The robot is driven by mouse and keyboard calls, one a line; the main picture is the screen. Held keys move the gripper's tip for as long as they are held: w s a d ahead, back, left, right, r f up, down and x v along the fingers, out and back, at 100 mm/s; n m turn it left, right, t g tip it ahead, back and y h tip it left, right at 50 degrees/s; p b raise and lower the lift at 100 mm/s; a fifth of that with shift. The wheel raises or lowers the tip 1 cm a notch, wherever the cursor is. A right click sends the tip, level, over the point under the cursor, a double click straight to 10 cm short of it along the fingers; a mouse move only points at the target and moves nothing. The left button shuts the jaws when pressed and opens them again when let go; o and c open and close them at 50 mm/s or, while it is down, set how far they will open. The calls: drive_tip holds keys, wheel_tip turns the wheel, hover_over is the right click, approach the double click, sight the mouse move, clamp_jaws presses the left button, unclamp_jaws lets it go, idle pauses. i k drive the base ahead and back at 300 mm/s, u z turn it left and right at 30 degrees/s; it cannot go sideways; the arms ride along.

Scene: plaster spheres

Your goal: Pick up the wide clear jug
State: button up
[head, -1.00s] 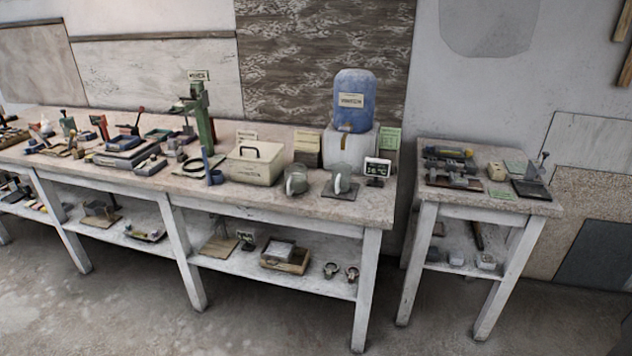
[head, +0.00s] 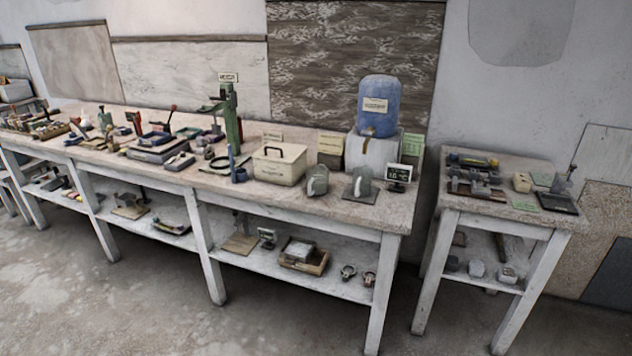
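Two greyish, see-through jugs with pale handles stand upright near the front edge of the long workbench. The left jug (head: 317,182) is right of the cream box. The right jug (head: 361,184) is in front of the blue water container and left of a small display. They are small in the picture, and I cannot tell for certain which is the wide clear jug. My gripper is not in view.
The long workbench (head: 345,207) carries a cream box (head: 279,166), a blue container (head: 378,105) on a white block, a small display (head: 398,176) and, further left, many tools. A smaller table (head: 470,205) stands to the right across a gap. The floor (head: 130,300) in front is clear.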

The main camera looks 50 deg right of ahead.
sight(315, 183)
drive_tip(key=u, duration=0.05)
drive_tip(key=i, duration=0.9)
drive_tip(key=z, duration=0.05)
